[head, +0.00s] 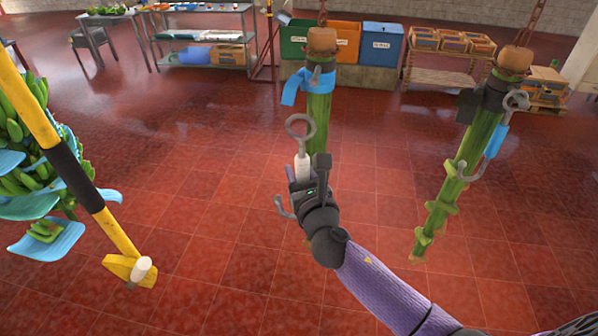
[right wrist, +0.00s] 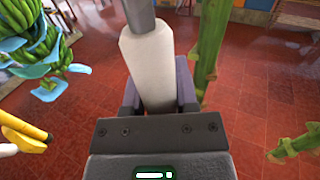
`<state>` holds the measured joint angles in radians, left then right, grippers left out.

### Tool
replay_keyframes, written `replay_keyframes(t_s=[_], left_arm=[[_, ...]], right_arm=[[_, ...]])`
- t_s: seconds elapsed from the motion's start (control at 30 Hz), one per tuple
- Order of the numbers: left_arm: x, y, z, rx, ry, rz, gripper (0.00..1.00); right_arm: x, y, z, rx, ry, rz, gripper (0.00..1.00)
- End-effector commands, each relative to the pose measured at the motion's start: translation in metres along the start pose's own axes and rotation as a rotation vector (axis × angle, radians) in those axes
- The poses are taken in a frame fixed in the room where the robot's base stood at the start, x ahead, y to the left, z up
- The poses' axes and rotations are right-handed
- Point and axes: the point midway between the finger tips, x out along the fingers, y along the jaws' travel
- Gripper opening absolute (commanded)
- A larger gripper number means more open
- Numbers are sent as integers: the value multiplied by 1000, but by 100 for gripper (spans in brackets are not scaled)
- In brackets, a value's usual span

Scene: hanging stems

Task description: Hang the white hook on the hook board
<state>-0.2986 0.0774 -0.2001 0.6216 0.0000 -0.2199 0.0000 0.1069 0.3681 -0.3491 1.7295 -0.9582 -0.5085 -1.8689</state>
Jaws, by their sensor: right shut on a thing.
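The white hook (head: 302,166) has a grey ring at its top, a white handle and a grey curved hook end low on the left. My right gripper (head: 303,184) is shut around its white handle, and the hook stands roughly upright in front of a hanging green stem. In the right wrist view the white handle (right wrist: 150,68) rises between the fingers (right wrist: 158,92) of my right gripper, tilted slightly left. No hook board can be made out for certain. My left gripper is not in view.
A green stem with a blue band (head: 318,105) hangs behind the hook. Another stem (head: 480,150) hangs to the right with a blue-handled hook (head: 496,141). A yellow bar (head: 35,110) and bananas (head: 35,170) are at left. Bins (head: 381,43) stand behind; the red floor between is open.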

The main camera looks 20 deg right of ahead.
Motion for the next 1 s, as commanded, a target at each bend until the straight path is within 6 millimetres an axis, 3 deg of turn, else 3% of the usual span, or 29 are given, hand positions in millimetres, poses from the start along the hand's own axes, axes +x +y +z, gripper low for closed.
replay_keyframes(t_s=[0.43,1.0], left_arm=[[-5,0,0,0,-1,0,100],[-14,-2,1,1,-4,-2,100]], right_arm=[[-3,2,2,0,0,1,0],[-47,24,3,1,1,2,0]])
